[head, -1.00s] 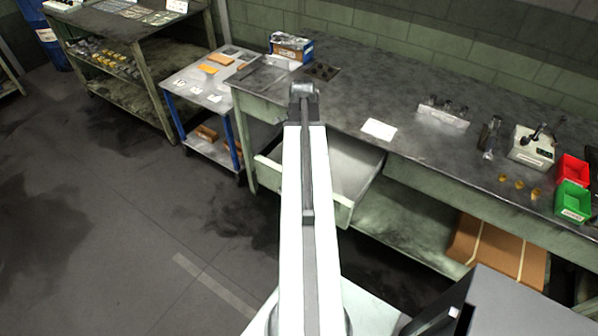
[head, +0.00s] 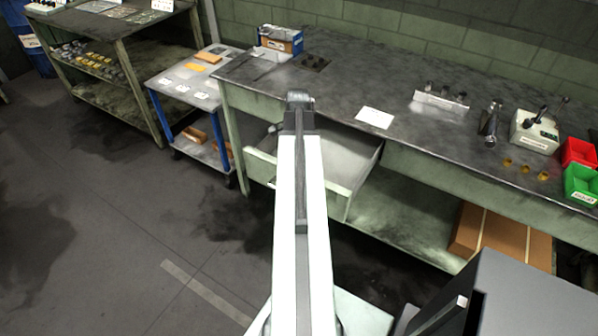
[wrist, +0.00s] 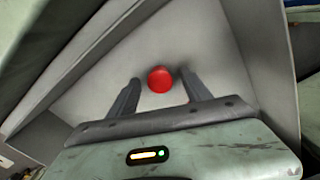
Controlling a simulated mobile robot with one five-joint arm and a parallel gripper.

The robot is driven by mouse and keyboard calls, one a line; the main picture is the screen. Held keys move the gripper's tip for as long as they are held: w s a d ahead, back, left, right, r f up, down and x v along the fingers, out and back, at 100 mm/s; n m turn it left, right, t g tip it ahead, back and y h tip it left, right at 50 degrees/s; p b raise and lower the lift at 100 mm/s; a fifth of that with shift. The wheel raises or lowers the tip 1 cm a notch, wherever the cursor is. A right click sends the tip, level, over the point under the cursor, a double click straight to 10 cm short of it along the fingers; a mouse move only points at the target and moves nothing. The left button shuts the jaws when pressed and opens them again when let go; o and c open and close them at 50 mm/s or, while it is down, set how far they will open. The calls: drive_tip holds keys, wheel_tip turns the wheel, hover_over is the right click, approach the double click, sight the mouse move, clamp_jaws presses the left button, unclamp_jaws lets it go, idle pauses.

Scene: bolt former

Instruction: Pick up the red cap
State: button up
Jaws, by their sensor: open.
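The red cap (wrist: 160,79) is a small round red piece on the pale floor of what looks like the open drawer (head: 345,203) under the bench. In the wrist view it shows between the two dark fingers of my gripper (wrist: 161,80), near their tips. The fingers are apart, with a visible gap on each side of the cap. I cannot tell how far above or around the cap the fingertips are. In the head view my arm covers part of the drawer, and the cap is not visible there.
The drawer walls surround the cap, and the bench top (head: 400,150) overhangs the drawer. On the bench are a white card (head: 374,117), a red bin (head: 580,152) and a green bin (head: 582,184). A trolley (head: 190,92) stands left; floor is clear there.

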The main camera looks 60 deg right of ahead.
clamp_jaws()
idle(0.3)
wheel_tip(320, 180, up, 10)
drive_tip(key=p, duration=1)
